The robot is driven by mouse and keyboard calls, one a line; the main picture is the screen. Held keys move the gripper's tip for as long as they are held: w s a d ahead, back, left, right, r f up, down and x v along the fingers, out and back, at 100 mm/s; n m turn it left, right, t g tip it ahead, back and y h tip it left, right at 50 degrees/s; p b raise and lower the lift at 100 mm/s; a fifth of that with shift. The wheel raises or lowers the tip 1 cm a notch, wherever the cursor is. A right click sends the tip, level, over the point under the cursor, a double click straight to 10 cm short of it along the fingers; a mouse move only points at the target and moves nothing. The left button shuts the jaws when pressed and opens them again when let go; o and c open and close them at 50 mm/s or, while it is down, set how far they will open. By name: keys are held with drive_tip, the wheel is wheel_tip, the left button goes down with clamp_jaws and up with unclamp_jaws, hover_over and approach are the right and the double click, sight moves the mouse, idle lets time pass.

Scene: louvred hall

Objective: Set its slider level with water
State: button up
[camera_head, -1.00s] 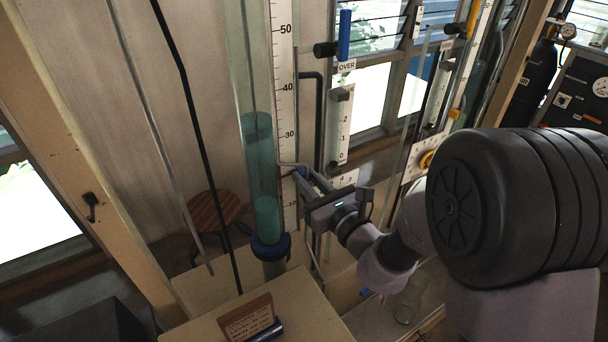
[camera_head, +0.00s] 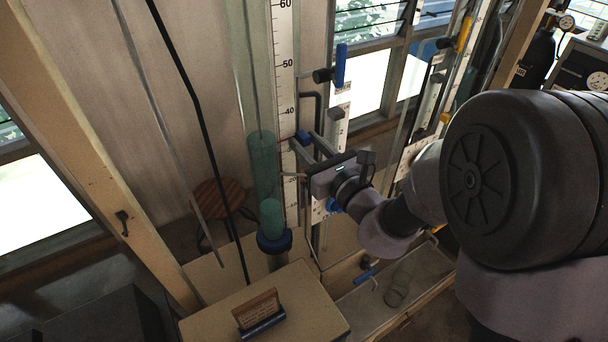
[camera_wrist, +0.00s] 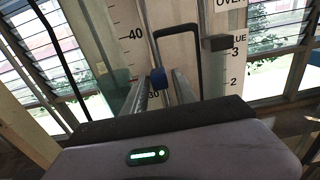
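The clear tube (camera_head: 250,70) holds blue-green water (camera_head: 264,165); its upper surface shows between the 30 and 40 marks of the white scale (camera_head: 285,85) beside it. A more opaque teal cylinder (camera_head: 271,214) shows low in the tube. The wrist view shows the knob (camera_wrist: 157,78) between the fingertips (camera_wrist: 160,80), just above 30; exact contact is hard to see.
A black bent pipe (camera_head: 318,105) and a second gauge with a blue lever (camera_head: 341,66) stand just right of the scale. A black cable (camera_head: 195,110) hangs to the left. A sign block (camera_head: 258,312) stands on the bench in front. A stool (camera_head: 218,198) is behind.

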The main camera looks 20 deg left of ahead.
drive_tip(key=shift+o, duration=0.7)
drive_tip(key=shift+f, duration=0.1)
drive_tip(key=b+v, duration=0.2)
drive_tip(key=v, duration=0.5)
